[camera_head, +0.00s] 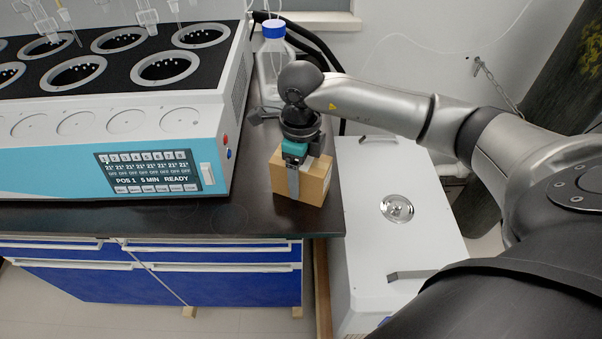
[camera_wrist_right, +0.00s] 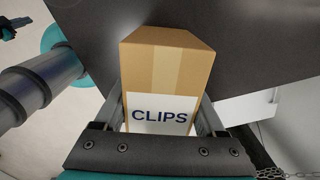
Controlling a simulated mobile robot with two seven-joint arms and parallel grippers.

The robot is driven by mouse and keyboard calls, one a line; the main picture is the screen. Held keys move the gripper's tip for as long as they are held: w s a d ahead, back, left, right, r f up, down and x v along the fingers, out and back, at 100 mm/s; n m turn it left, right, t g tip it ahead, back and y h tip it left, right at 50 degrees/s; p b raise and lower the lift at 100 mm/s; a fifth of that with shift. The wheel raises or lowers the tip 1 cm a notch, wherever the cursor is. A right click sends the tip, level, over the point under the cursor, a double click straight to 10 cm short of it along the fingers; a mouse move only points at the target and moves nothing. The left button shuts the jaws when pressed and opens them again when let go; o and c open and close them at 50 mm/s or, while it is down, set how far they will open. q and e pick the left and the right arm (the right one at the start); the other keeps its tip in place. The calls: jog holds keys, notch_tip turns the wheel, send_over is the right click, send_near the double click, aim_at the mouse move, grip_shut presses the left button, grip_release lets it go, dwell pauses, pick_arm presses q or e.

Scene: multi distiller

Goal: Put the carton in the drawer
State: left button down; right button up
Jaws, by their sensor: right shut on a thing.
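The carton (camera_head: 315,182) is a brown box at the right end of the dark bench top, in front of a clear bottle. My right gripper (camera_head: 293,178) reaches down over it, with a finger against its front side. In the right wrist view the carton (camera_wrist_right: 166,75) shows a white label reading CLIPS and sits between the two fingers, which are shut on it. I cannot tell whether it rests on the bench or is slightly lifted. The blue drawers (camera_head: 225,285) with white handles are under the bench and look shut.
A white and blue distiller (camera_head: 140,150) with a display fills the bench's left side. A clear bottle with a blue cap (camera_head: 273,60) stands behind the carton. A white box with a round lid fitting (camera_head: 370,200) stands right of the bench. The bench's front strip is clear.

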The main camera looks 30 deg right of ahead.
jog(key=shift+r, duration=0.1)
jog(key=c, duration=1)
